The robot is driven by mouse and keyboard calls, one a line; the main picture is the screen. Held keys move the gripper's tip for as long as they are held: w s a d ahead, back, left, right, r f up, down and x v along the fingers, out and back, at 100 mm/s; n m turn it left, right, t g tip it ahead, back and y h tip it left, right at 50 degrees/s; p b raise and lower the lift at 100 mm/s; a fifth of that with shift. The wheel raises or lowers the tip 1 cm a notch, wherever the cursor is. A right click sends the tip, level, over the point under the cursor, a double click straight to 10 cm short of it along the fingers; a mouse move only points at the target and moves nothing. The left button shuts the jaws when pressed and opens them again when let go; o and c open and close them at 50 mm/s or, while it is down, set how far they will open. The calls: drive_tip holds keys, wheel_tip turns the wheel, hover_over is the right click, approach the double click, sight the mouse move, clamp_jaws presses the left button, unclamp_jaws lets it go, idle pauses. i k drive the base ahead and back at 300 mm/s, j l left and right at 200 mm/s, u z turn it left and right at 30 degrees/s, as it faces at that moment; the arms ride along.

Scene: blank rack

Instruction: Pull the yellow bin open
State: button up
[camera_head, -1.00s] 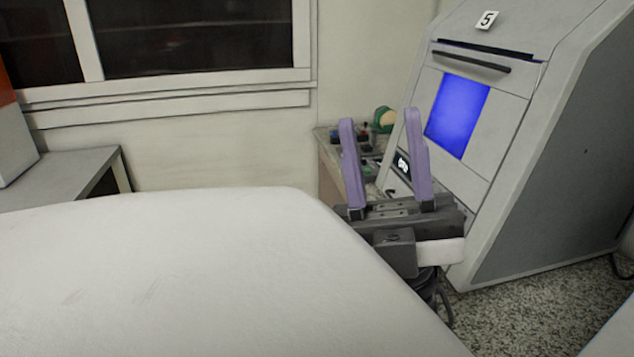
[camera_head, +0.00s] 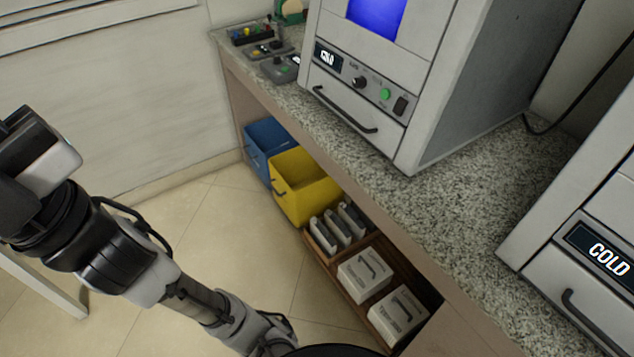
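The yellow bin (camera_head: 305,200) stands low under the front edge of the counter. Part of its open top shows, and the counter edge hides its back. My arm crosses the lower left, with the body of my gripper (camera_head: 28,140) at the left edge. The gripper is well to the left of the bin, apart from it. Its fingers are outside the picture, so I cannot see whether they are open or shut.
A blue bin (camera_head: 262,150) stands beside the yellow one, farther back. A brown tray (camera_head: 335,277) with white boxes lies on its near side. The speckled counter (camera_head: 440,215) overhangs them and carries grey machines (camera_head: 455,100). The tiled floor (camera_head: 225,215) before the bins is clear.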

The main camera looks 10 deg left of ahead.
sight(304, 190)
drive_tip(key=u, duration=0.5)
drive_tip(key=i+j, duration=0.15)
drive_tip(key=i, duration=0.55)
drive_tip(key=i+j+u, duration=0.1)
drive_tip(key=i, duration=0.6)
drive_tip(key=i+j, duration=0.15)
drive_tip(key=i, duration=0.6)
